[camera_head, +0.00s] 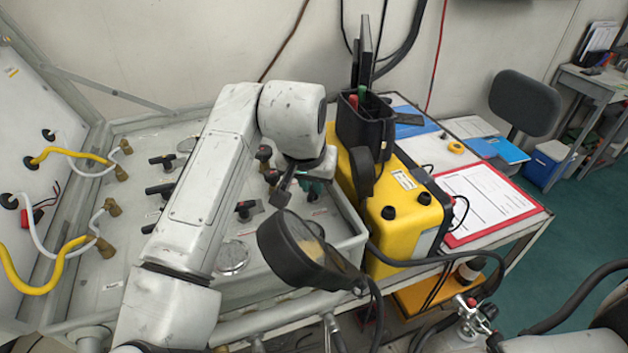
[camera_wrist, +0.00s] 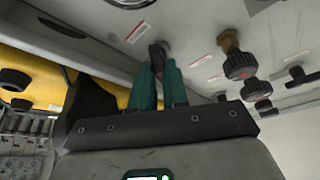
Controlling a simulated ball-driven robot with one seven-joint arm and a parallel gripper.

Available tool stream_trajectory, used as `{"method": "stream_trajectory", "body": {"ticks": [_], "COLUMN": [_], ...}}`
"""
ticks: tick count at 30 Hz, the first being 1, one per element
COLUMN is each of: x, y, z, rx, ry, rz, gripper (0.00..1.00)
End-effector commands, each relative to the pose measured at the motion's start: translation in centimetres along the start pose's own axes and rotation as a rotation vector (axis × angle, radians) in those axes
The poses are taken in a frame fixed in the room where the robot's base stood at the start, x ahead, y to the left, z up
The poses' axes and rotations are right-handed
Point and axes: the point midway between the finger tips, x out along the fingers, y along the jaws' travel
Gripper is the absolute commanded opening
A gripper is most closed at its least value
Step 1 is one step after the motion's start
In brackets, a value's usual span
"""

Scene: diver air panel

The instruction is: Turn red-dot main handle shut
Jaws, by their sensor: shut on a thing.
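My gripper (camera_head: 314,187) points down at the right end of the grey panel (camera_head: 285,238). Its teal fingers (camera_wrist: 158,84) are shut on a small dark handle (camera_wrist: 157,52) with a reddish tint, which stands out from the panel face in the wrist view. The fingers hide most of this handle, and I cannot clearly make out a red dot on it. In the head view the handle is mostly hidden beneath the gripper. Another black handle with a red mark (camera_head: 243,208) sits on the panel left of my gripper, apart from it.
A yellow case (camera_head: 400,205) with a black holder (camera_head: 364,127) stands close to the right of my gripper. A black round gauge or lamp (camera_head: 290,250) juts up in front. Black knobs (camera_wrist: 240,64) and a brass fitting are beside the held handle. Hoses run at left.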

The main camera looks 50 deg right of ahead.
Motion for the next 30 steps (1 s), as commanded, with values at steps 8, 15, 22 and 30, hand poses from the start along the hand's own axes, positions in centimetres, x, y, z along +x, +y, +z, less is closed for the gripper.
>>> {"method": "stream_trajectory", "body": {"ticks": [8, 15, 22, 30], "x": [0.1, 0.2, 0.2, 0.2], "y": [-0.3, -0.7, -0.9, -1.1], "z": [-0.1, -0.2, -0.3, -0.5], "rx": [0.24, 0.452, 0.639, 0.804], "ry": [0.001, -0.001, -0.001, -0.002], "rz": [0.103, 0.189, 0.266, 0.333], "gripper": [0.0, 0.0, 0.0, 0.0]}}
